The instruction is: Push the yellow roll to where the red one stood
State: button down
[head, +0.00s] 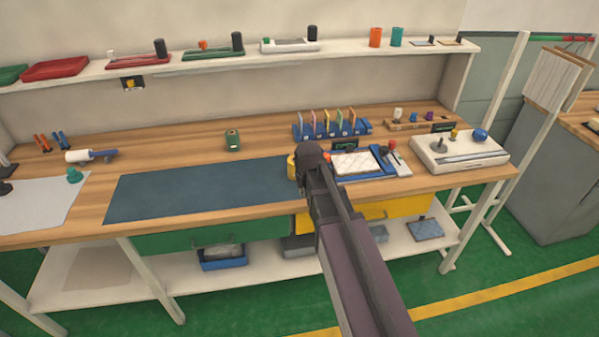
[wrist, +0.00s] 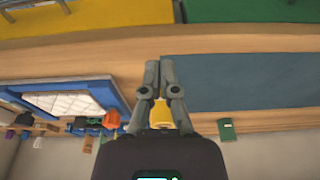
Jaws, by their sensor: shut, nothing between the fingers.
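The yellow roll (head: 291,168) stands on the wooden bench at the right end of the dark blue mat (head: 200,188). My gripper (head: 308,160) is just to its right in the head view and partly covers it. In the wrist view the yellow roll (wrist: 161,115) shows between the finger links, behind my shut, empty gripper (wrist: 159,72). I cannot tell whether they touch. A green roll (head: 232,140) stands behind the mat; it also shows in the wrist view (wrist: 226,129). I see no red roll on the bench.
A blue tray with a white quilted pad (head: 357,162) lies right of my gripper. A blue rack (head: 332,130) of coloured cards stands behind. A white device (head: 458,153) is further right. The mat is bare, and bench around the green roll is clear.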

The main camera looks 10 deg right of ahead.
aim_at(289, 154)
jog(key=w+r+t+p, duration=0.1)
jog(key=w+r, duration=0.1)
jog(key=w, duration=0.6)
jog(key=shift+d+r, duration=0.15)
jog(key=shift+r, duration=0.25)
jog(key=shift+f, duration=0.15)
jog(key=b+x, duration=0.9)
jog(key=shift+w+f, duration=0.2)
jog(key=shift+f, duration=0.1)
jog(key=shift+w, duration=2)
jog(key=w, duration=1.7)
jog(key=shift+w+d, duration=0.1)
jog(key=shift+w, duration=0.25)
